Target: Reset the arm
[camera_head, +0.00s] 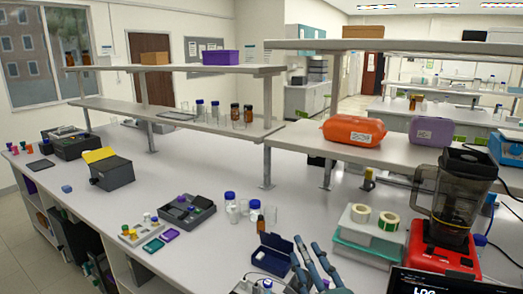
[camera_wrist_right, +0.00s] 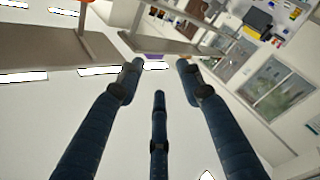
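My right gripper (camera_head: 306,250) reaches up from the bottom of the head view, above the front part of the bench. Its dark blue fingers are spread apart. In the right wrist view the three fingers of the gripper (camera_wrist_right: 159,75) are also apart, with nothing between them. That view is tilted and shows shelf undersides, ceiling lights and windows past the fingers. A small dark blue open box (camera_head: 272,255) lies just left of the fingers in the head view. My left gripper is not in view.
Blue-capped bottles (camera_head: 230,207) and a brown bottle (camera_head: 260,224) stand behind the box. A red blender (camera_head: 445,248) and a stack of pale teal boxes (camera_head: 368,238) stand right of the gripper. A two-level shelf (camera_head: 185,112) runs behind. Bare bench (camera_head: 200,262) lies at left.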

